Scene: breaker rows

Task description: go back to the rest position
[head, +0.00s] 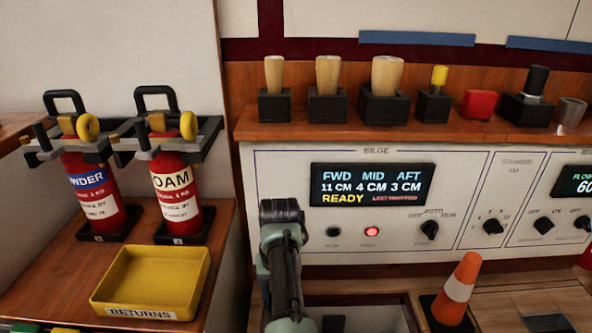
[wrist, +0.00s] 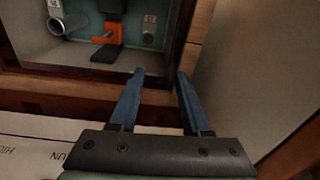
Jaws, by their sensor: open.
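My gripper (wrist: 160,75) shows in the wrist view with its two blue fingers apart and nothing between them. The fingers point toward the edge of an open recessed compartment (wrist: 120,72), without visible contact. In the head view my arm rises in front of the bilge panel (head: 290,170); the gripper's fingers cannot be made out there.
Two red extinguishers (head: 98,195) (head: 178,190) stand in brackets at left, behind a yellow returns tray (head: 105,290). An orange and white cone (head: 459,288) stands right of my arm. Wooden plugs (head: 327,75) line the shelf. The compartment holds an orange-red part (wrist: 106,33) and a grey cylinder (wrist: 68,22).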

